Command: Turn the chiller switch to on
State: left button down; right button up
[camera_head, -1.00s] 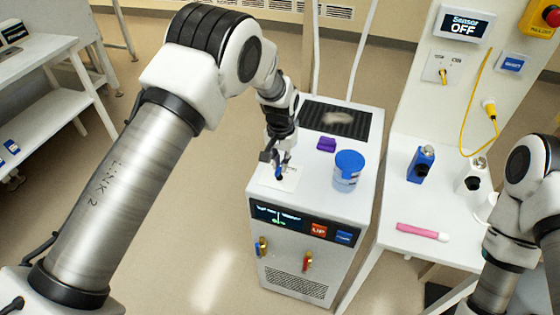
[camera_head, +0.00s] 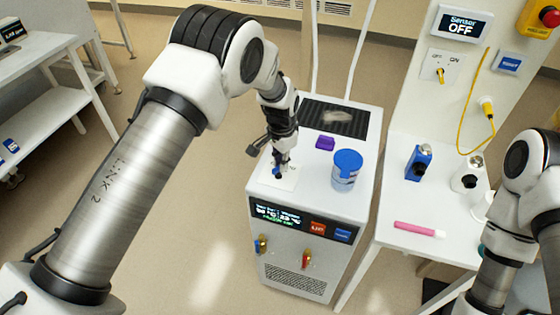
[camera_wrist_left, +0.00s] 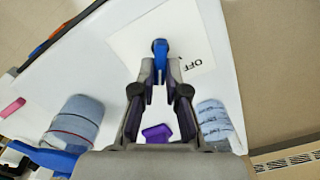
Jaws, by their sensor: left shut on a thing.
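The chiller (camera_head: 325,218) is a white cabinet with a dark display (camera_head: 278,215) on its front, lit with small text. Its switch is a blue knob (camera_wrist_left: 160,47) on a white plate (camera_wrist_left: 125,45) on the chiller top. Part of an "OFF" label shows beside the knob in the left wrist view. My left gripper (camera_head: 279,170) points down at the plate and is shut on the blue knob, its fingertips on either side of it. The fingers partly hide the plate and its labels. My right arm shows at the right edge; its gripper is out of view.
A blue-lidded jar (camera_head: 347,170) and a purple block (camera_head: 325,143) stand on the chiller top. The side table holds a blue bottle (camera_head: 419,163) and a pink tube (camera_head: 418,229). A wall panel (camera_head: 463,26) reads "Sensor OFF".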

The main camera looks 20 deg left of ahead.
pick_arm(q)
jog(key=c, duration=1.3)
grip_release()
jog(key=shift+d, duration=0.1)
jog(key=shift+o, duration=0.5)
jog(key=shift+w+d+f, duration=0.15)
jog(key=shift+w, duration=0.15)
jog(key=shift+s+r, duration=0.1)
jog(key=shift+r, duration=0.4)
notch_tip(320, 180, up, 11)
jog(key=shift+f, duration=0.1)
